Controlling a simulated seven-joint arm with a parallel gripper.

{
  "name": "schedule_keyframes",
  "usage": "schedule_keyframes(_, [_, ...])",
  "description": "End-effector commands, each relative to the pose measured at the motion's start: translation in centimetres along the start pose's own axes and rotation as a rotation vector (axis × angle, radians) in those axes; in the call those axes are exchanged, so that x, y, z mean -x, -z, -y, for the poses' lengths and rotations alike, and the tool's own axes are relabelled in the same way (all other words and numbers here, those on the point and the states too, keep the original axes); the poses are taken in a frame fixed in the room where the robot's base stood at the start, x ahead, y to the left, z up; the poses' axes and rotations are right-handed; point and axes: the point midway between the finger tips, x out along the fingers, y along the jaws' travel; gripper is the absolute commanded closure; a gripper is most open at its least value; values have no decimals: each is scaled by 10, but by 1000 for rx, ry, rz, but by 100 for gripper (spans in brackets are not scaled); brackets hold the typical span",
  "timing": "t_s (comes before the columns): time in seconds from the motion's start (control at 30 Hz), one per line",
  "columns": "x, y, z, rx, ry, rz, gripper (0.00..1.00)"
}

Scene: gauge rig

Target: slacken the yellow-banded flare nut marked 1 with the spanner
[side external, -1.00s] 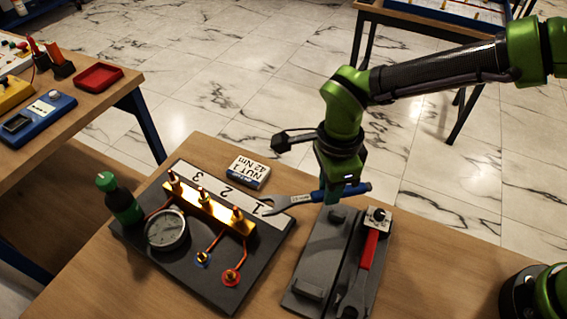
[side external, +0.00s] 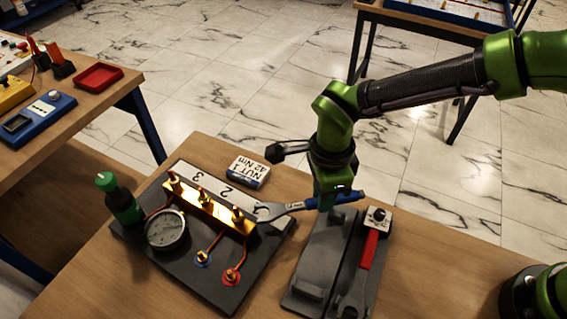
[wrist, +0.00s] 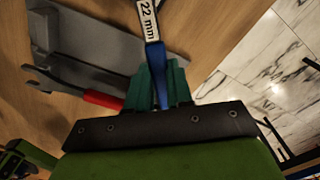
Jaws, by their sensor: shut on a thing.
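My gripper (side external: 326,202) is shut on the blue handle of a spanner (side external: 283,209), held roughly level above the rig. In the wrist view the spanner (wrist: 148,22) shows a "22 mm" label and my teal fingers (wrist: 160,85) hold its handle. The spanner's open grey jaw points left, beside the copper-coloured nut (side external: 238,214) at the near right end of the brass manifold (side external: 208,208). Whether it touches or surrounds the nut I cannot tell. The spanner covers the numeral 1 on the white strip (side external: 213,183). A yellow band is too small to make out.
A grey holder (side external: 318,255) and a red-handled tool (side external: 368,250) lie right of the black rig plate (side external: 190,275). A "NUT 1 42 Nm" box (side external: 249,171) sits behind. A gauge (side external: 166,230) and green-capped bottle (side external: 120,200) stand left. Bare table lies in front.

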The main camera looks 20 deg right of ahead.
Motion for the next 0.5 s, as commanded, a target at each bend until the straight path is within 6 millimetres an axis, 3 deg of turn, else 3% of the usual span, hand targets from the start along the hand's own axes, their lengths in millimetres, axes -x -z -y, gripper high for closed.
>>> schedule_keyframes(0.5, [0,-19,0,1,2,1,100])
